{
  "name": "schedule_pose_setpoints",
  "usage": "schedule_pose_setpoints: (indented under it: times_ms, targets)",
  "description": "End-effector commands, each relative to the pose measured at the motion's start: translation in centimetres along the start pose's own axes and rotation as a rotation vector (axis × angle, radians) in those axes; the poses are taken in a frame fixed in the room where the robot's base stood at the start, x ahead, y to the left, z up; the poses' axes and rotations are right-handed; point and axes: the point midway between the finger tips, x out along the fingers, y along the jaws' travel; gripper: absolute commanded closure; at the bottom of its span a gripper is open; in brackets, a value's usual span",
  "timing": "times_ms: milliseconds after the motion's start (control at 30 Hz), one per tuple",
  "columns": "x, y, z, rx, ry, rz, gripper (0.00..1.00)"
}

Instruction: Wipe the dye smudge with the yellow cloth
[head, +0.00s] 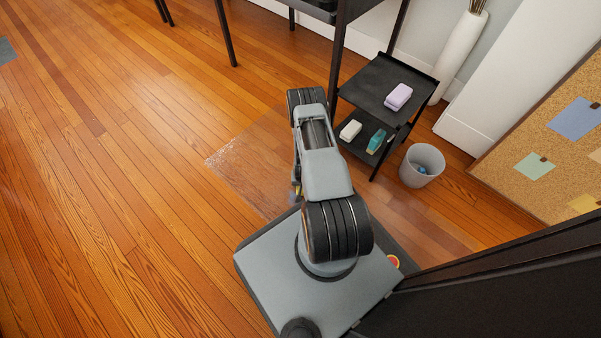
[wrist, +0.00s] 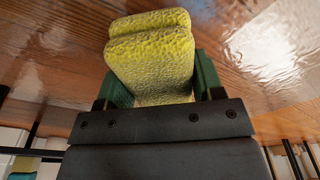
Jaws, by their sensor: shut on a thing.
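The yellow cloth (wrist: 150,62), a folded, textured pad, fills the space between the green fingers of my gripper (wrist: 158,84) in the wrist view. My gripper is shut on it, and the cloth sticks out past the fingers. In the head view my own arm hides most of the gripper; only a small yellow bit (head: 298,190) shows beside the arm, low over my base. I cannot make out a dye smudge in either view.
A black shelf cart (head: 378,80) holds a lilac block, a white block and a teal item. A grey bin (head: 421,166) stands beside it, near a leaning corkboard (head: 560,130). A clear glossy mat (head: 245,150) lies on the wooden floor. The floor at left is open.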

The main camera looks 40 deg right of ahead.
Motion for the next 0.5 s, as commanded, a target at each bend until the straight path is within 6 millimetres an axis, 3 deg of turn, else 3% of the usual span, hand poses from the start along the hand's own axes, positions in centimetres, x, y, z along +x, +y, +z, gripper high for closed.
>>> schedule_pose_setpoints:
  times_ms: [500]
  targets:
    - [-4.9,-0.2,-0.5,-0.003,-0.001,0.000,0.61]
